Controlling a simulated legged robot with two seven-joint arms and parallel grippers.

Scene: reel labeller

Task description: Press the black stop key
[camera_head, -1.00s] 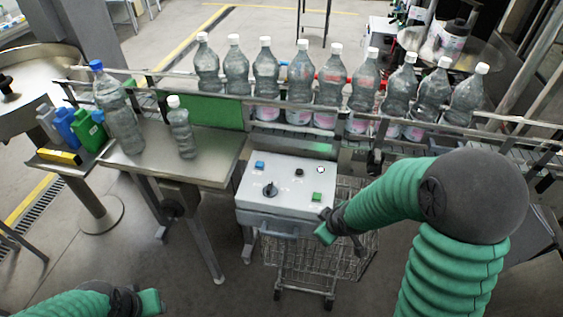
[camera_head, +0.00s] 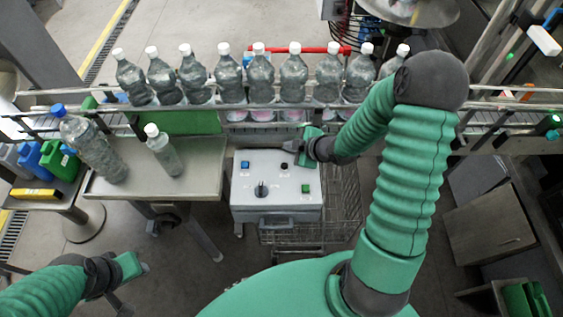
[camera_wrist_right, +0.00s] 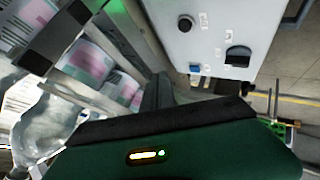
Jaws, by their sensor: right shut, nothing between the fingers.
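The grey-white control box (camera_head: 277,205) stands below the bottle line in the head view. The black stop key (camera_head: 284,164) is a small round button on its top, and shows in the right wrist view (camera_wrist_right: 185,24). My right gripper (camera_head: 296,147) is shut and empty, over the box's far right corner, just up and right of the black key. It looks apart from the key; its height is hard to judge. In the wrist view its dark finger (camera_wrist_right: 157,92) lies below the key. My left gripper (camera_head: 134,283) is at the lower left, away from the box; its jaw state is unclear.
The box also carries a blue key (camera_head: 245,164), a black knob (camera_head: 261,190) and a green key (camera_head: 305,188). Several bottles (camera_head: 260,78) stand on the conveyor behind. A steel table (camera_head: 205,165) with two bottles is left; a wire cart (camera_head: 342,200) is under the box.

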